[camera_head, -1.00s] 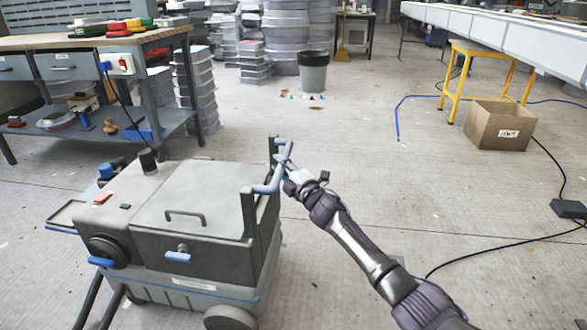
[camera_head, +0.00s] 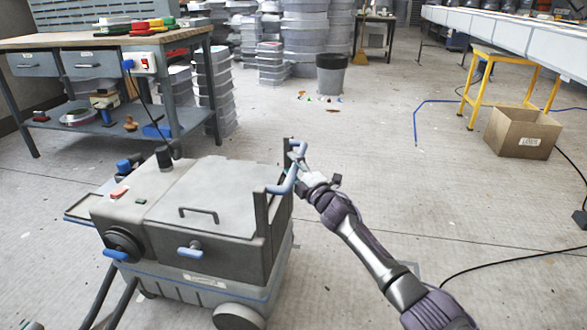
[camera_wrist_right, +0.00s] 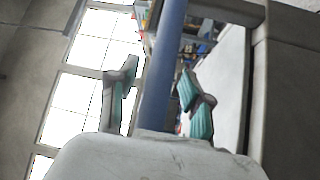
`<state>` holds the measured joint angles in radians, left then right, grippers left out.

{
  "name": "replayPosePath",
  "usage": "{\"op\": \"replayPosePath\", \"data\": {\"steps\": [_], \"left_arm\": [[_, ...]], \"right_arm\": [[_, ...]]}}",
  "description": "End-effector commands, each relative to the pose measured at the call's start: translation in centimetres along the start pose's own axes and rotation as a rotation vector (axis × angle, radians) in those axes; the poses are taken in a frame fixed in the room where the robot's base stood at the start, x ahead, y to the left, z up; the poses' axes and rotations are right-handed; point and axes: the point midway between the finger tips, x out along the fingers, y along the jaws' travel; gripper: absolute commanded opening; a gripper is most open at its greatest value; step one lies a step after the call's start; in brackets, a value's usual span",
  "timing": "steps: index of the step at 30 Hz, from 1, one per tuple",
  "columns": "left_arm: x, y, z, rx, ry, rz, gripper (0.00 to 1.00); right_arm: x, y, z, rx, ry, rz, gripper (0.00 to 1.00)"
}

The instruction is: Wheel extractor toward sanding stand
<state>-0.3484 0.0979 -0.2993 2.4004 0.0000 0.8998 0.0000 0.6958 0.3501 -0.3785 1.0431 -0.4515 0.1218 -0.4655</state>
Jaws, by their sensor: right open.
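The extractor (camera_head: 195,225) is a grey wheeled box with a lid, standing on the floor at lower left in the head view. Its blue push handle (camera_head: 289,181) rises at its right end. My right gripper (camera_head: 300,160) is at the upper part of this handle. In the right wrist view the blue bar (camera_wrist_right: 164,70) passes between the two teal-padded fingers (camera_wrist_right: 158,98), with gaps visible on both sides. The right gripper is open around the bar. I cannot make out a sanding stand for certain.
A workbench (camera_head: 105,38) with tools stands at the back left. A dark bin (camera_head: 331,75) and stacked grey moulds (camera_head: 305,40) are behind. A cardboard box (camera_head: 522,133), a yellow stool (camera_head: 487,85) and a black cable (camera_head: 510,259) are at right. The middle floor is clear.

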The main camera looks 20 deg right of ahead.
Motion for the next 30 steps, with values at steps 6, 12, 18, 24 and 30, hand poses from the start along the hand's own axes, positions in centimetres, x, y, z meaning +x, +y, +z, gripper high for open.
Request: {"op": "replayPosePath", "data": {"steps": [6, 12, 18, 24, 30], "left_arm": [[0.0, 0.0, 0.0, 0.0, 0.001, 0.0, 0.4], [0.0, 0.0, 0.0, -0.001, -0.001, 0.001, 0.4], [0.0, 0.0, 0.0, -0.001, -0.002, 0.001, 0.4], [-0.1, 0.0, 0.0, -0.001, -0.002, 0.001, 0.4], [-0.1, 0.0, 0.0, -0.001, -0.003, 0.002, 0.4]], "right_arm": [[-1.6, -0.1, 0.2, -0.003, -0.001, 0.0, 0.5], [-5.5, -0.2, 0.0, -0.002, 0.001, -0.002, 0.5], [-9.5, -0.1, -0.1, 0.0, 0.003, -0.002, 0.5], [-11.6, -0.1, -0.1, 0.001, 0.002, -0.001, 0.5], [-12.0, -0.1, -0.1, 0.001, 0.002, -0.001, 0.5]]}}
